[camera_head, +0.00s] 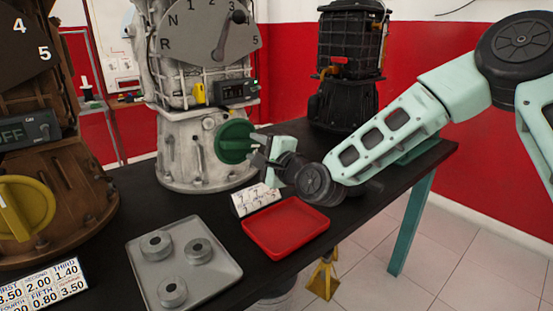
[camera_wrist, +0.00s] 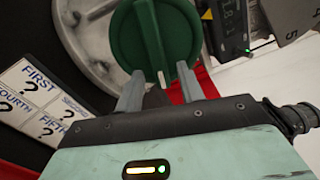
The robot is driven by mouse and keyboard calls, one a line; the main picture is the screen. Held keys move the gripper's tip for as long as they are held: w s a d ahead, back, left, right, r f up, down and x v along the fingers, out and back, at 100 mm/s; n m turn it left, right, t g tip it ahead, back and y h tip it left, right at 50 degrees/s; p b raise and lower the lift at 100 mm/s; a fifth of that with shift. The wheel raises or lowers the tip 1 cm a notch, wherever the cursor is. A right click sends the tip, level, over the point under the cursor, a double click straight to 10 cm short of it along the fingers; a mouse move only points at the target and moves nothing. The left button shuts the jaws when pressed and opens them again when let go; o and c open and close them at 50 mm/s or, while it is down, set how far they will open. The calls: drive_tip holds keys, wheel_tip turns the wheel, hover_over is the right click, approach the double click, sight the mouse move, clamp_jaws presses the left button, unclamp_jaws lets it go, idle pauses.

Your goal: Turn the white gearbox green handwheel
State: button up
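The white gearbox (camera_head: 195,125) stands on the dark table, with its green handwheel (camera_head: 234,143) low on its right front. My gripper (camera_head: 260,150) is just to the right of the handwheel, in front of its face. In the wrist view the green handwheel (camera_wrist: 182,28) fills the top middle, with a raised bar and a white mark across it. My gripper (camera_wrist: 160,82) has its two grey fingers spread apart at the lower part of the handwheel. The bar's lower end lies between and just beyond the fingertips. I cannot tell whether the fingers touch the handwheel.
A brown gearbox (camera_head: 65,180) with a yellow handwheel (camera_head: 25,208) stands at left, a black one (camera_head: 345,65) behind. A red tray (camera_head: 287,226), a white card (camera_head: 255,198) and a grey plate with ring-shaped parts (camera_head: 215,280) lie in front.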

drive_tip(key=p+v, duration=0.5)
drive_tip(key=v, duration=1.1)
drive_tip(key=shift+s+d, duration=0.25)
drive_tip(key=shift+d, duration=0.05)
